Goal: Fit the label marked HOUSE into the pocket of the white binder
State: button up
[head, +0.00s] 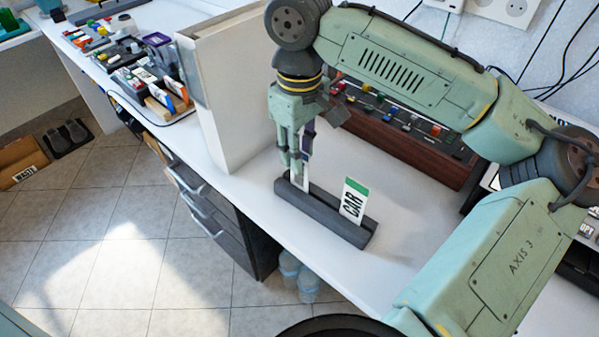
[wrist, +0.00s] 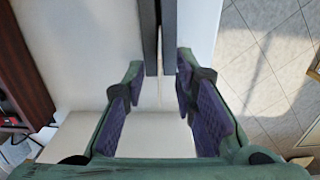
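The white binder (head: 232,95) stands upright on the desk, left of my gripper in the head view. A dark grey slotted rack (head: 338,222) lies on the desk to the right of the binder. It holds an upright label marked CAR (head: 353,201) with a green top. A narrow white label (head: 301,172) stands at the rack's left end, mostly hidden by my gripper; its marking cannot be read. My gripper (head: 297,163) points down over that end. In the wrist view its purple-padded fingers (wrist: 160,65) are apart, on either side of the rack's slot line (wrist: 160,40).
A brown panel with coloured knobs (head: 405,128) stands at the back of the desk. Trays of small coloured items (head: 150,75) lie at the far left. The desk's front edge drops to drawers (head: 215,215) and tiled floor. The desk right of the rack is clear.

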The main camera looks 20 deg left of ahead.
grip_shut()
jog(key=shift+r, duration=0.1)
